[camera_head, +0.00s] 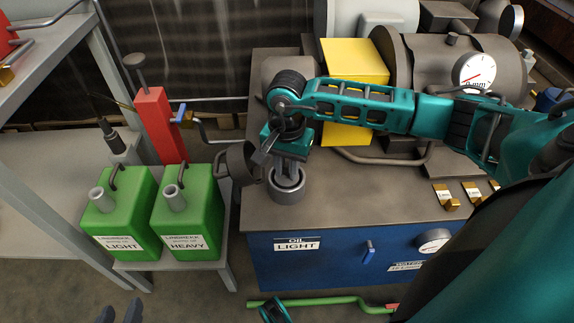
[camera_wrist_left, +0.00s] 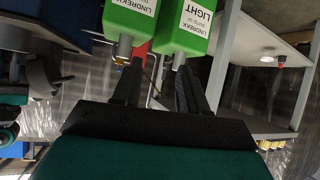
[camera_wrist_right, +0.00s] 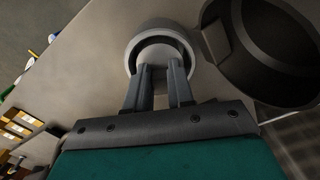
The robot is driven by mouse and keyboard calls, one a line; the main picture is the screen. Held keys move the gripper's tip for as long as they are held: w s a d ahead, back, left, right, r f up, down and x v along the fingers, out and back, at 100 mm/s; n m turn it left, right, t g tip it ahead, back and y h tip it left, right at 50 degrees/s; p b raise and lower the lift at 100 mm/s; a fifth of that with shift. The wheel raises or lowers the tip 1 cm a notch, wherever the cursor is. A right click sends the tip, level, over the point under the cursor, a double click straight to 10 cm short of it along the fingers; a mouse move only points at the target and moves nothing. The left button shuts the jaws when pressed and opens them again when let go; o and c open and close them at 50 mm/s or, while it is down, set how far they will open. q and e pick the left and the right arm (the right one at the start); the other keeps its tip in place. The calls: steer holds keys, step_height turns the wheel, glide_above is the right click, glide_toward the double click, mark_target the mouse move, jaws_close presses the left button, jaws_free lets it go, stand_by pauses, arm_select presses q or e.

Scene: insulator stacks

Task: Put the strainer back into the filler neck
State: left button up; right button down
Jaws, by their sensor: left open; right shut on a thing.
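My right gripper (camera_head: 288,168) points down at the grey round filler neck (camera_head: 287,196) on the tank top, beside the open lid. In the right wrist view its fingers (camera_wrist_right: 163,80) are close together and reach into the mouth of the neck (camera_wrist_right: 136,50). They are shut on the strainer (camera_wrist_right: 153,52), of which only a small grey part shows within the rim; how deep it sits cannot be told. My left gripper (camera_head: 120,313) is at the bottom left of the head view, away from the neck. In the left wrist view its fingers (camera_wrist_left: 155,85) are apart and empty.
The dark open lid (camera_head: 238,163) stands left of the neck. Two green oil cans, LIGHT (camera_head: 117,210) and HEAVY (camera_head: 187,212), stand on a low stand (camera_head: 225,262). A red pump (camera_head: 155,125) is behind them. A yellow block (camera_head: 355,62) and machinery stand behind my right arm.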

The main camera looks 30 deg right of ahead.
steer(key=c, duration=1)
jaws_free()
